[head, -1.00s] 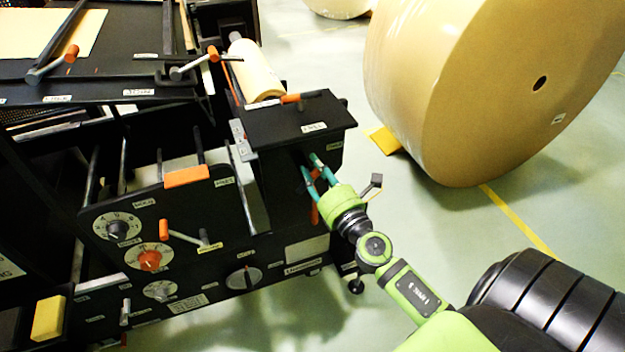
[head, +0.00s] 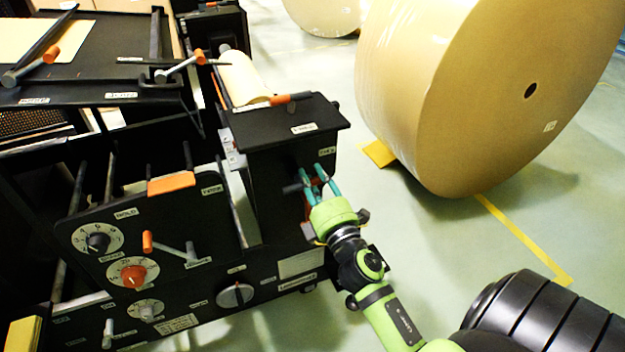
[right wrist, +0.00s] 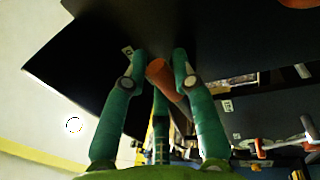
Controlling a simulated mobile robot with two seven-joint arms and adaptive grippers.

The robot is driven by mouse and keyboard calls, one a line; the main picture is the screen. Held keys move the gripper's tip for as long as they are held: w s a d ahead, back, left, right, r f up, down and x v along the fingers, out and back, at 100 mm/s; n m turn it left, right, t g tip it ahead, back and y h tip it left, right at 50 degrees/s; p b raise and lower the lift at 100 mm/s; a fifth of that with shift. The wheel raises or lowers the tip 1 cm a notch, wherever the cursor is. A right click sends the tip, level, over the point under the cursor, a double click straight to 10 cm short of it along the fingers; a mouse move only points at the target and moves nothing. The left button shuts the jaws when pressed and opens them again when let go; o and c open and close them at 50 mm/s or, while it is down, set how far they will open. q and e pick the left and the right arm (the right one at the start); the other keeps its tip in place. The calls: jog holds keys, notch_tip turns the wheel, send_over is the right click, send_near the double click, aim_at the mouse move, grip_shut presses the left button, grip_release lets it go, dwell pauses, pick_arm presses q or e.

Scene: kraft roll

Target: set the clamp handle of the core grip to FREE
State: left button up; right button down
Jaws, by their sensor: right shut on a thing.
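My right gripper (head: 320,182) reaches the right side of the black machine's end box (head: 290,165). Its green fingers are shut on a handle with an orange grip (right wrist: 162,75), which shows between the fingertips in the right wrist view. In the head view only a little of the orange (head: 307,208) shows beside the fingers, and a dark stub (head: 291,188) sticks out to the left. The fingers hide most of the handle, so its exact setting cannot be told. A small white label (head: 327,151) is above it, too blurred to read surely. My left gripper is out of view.
Another orange-tipped lever (head: 290,98) lies on the box top. The front panel carries an orange knob (head: 132,274) and an orange-tipped lever (head: 150,242). A large kraft roll (head: 450,100) stands to the right, a yellow wedge (head: 379,153) at its foot. Floor between is clear.

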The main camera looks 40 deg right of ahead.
jog(key=shift+f+m, duration=0.15)
jog(key=shift+m, duration=0.35)
jog(key=c, duration=1)
grip_release()
jog(key=shift+s+a+f, duration=0.1)
jog(key=shift+s, duration=0.2)
jog(key=v, duration=0.7)
jog(key=shift+w, duration=0.1)
